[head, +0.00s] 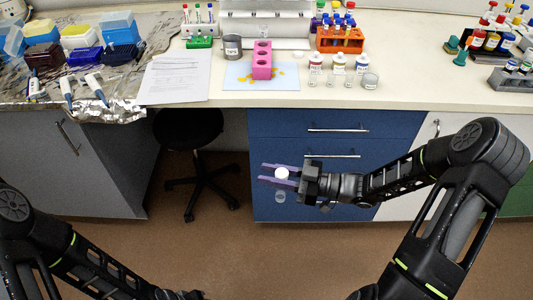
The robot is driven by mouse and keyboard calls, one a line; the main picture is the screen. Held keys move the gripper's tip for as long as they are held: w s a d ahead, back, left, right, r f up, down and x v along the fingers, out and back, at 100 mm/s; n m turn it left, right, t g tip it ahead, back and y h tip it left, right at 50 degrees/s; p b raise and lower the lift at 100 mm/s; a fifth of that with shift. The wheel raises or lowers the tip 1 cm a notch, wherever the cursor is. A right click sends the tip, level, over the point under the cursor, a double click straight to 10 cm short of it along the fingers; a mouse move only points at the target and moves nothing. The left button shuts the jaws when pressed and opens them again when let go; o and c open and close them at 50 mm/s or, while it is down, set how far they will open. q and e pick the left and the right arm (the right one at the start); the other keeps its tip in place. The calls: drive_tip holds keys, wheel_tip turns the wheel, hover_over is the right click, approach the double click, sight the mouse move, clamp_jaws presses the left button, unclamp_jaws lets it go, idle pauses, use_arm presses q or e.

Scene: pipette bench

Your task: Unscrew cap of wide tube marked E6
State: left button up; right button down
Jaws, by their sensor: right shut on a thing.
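My right gripper (266,174) is held out in front of the blue drawers, below the bench top. Its two purple fingers are shut on a white round cap (282,173). A small clear body (280,196) shows just below the fingers under the cap. I cannot tell whether the cap and this body are joined, and I read no E6 mark on it. My left arm comes in at the lower left, and its fingers are not in view.
On the bench stand a pink rack (262,58) on a pale blue mat (235,76), a grey can (232,46), several small bottles (339,62) and an orange tube rack (340,40). A black stool (188,128) is under the bench. The floor in front is clear.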

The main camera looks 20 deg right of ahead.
drive_tip(key=w+a+f+n+g+y, duration=0.1)
drive_tip(key=a+n+g, duration=0.2)
drive_tip(key=a+g, duration=0.2)
drive_tip(key=a+n+g+y, duration=0.1)
drive_tip(key=a+n+g, duration=0.3)
drive_tip(key=a, duration=0.5)
drive_tip(key=shift+w+f+g+y, duration=0.4)
drive_tip(key=shift+g, duration=0.7)
use_arm(q)
drive_tip(key=shift+o, duration=0.2)
